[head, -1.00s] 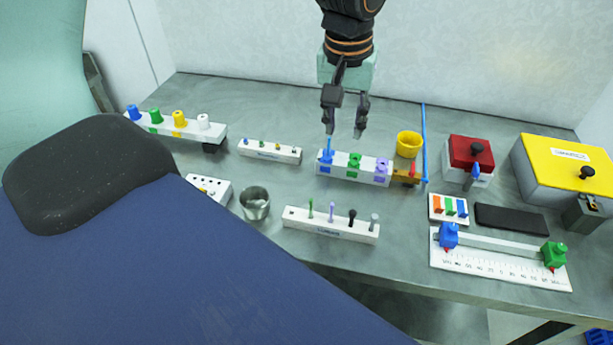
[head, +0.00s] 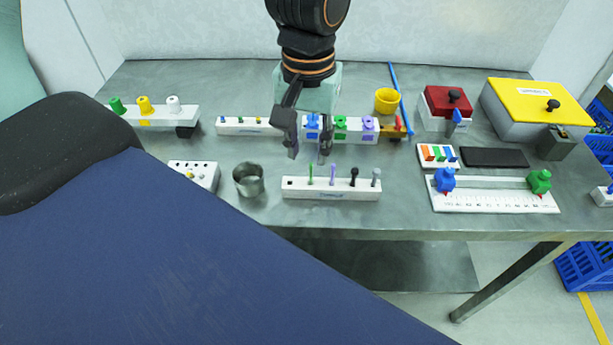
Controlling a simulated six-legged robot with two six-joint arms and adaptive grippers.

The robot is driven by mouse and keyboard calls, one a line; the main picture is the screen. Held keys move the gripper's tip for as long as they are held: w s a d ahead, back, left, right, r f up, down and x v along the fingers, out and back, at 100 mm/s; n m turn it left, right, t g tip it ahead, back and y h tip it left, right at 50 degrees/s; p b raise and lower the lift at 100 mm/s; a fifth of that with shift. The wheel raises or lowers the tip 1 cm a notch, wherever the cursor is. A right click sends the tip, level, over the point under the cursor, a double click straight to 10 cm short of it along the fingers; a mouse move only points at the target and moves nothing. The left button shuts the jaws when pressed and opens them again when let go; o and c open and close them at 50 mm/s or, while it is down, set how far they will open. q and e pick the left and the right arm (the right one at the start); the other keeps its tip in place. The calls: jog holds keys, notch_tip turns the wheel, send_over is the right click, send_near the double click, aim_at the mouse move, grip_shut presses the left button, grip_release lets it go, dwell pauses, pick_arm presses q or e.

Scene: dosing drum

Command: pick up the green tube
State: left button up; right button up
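The thin green tube (head: 311,174) stands upright in the white front rack (head: 330,193), second from the left after an empty-looking dark spot. A purple tube (head: 333,174), a black one (head: 354,176) and a grey one (head: 376,177) stand to its right. My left gripper (head: 308,156) points down with its fingers apart and nothing visible between them. Its fingertips show just above the green tube in the picture, on either side of it; how far apart in depth I cannot tell. My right gripper is not in view.
Behind the gripper is a white rack with blue, green (head: 341,124) and purple pieces, partly hidden. A metal cup (head: 248,180) stands left of the front rack. A yellow cup (head: 387,101) is at the back. A ruler with blue and green sliders (head: 490,198) lies right.

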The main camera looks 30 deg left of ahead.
aim_at(311, 168)
pick_arm(q)
jog(key=f, duration=0.2)
jog(key=f+b, duration=0.1)
jog(key=shift+w+d, duration=0.35)
jog(key=f, duration=0.2)
jog(key=a+f+b, duration=0.1)
jog(key=shift+w+f, duration=0.25)
jog(key=shift+f, duration=0.1)
jog(key=shift+s+d+r, duration=0.1)
jog(key=shift+d+r, duration=0.05)
jog(key=shift+d, duration=0.2)
jog(key=shift+c, duration=0.3)
jog(key=shift+a, duration=0.3)
jog(key=c, duration=0.4)
jog(key=shift+c, duration=1)
jog(key=shift+d, duration=0.2)
grip_shut()
